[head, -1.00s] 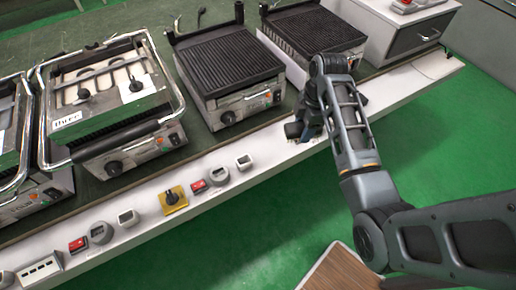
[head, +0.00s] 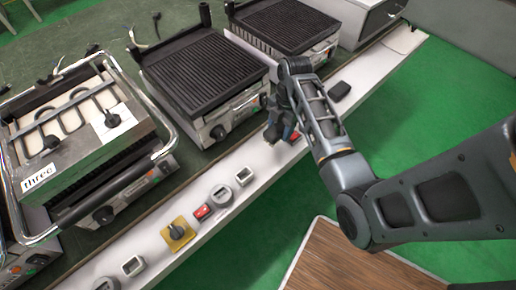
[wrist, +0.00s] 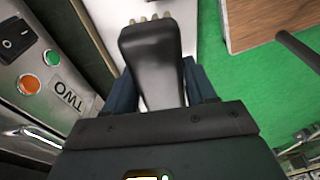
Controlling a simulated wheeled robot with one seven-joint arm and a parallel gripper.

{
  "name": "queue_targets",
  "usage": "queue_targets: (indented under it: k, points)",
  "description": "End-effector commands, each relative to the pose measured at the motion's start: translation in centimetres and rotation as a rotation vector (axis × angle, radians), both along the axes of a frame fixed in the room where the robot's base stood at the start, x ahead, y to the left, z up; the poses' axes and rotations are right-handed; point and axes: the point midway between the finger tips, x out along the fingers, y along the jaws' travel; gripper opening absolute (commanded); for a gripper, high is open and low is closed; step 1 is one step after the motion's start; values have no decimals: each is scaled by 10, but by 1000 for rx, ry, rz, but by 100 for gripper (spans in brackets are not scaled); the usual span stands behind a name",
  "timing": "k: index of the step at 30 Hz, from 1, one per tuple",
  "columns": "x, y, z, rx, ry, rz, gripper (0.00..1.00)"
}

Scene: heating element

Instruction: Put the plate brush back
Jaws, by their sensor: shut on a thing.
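My gripper (head: 283,126) is over the white front strip of the bench, in front of the ridged grill's right corner. In the wrist view its two blue fingers (wrist: 162,85) are shut on a black, broad-ended thing, seemingly the plate brush (wrist: 153,55). Pale stubs, perhaps bristles, show at its far end. The fingers hide its sides and the gripper body hides its near end. In the head view the arm hides most of it. A dark block (head: 340,91) shows right of my wrist; I cannot tell whether it belongs to the brush.
A ridged grill (head: 200,65) and another (head: 285,25) stand behind the gripper. A grill labelled "three" (head: 85,135) stands left. A wooden surface (head: 350,262) is at lower right. Green floor lies beyond the bench edge.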

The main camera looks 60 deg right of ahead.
Motion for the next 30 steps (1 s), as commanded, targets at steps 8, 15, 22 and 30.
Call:
queue_targets:
  k: [8,15,22,30]
  points:
    - [28,46,-31,1,0,3,27]
    - [36,58,-44,1,-1,-1,27]
    - [36,58,-75,1,1,-2,27]
    - [36,58,-81,0,-1,-1,27]
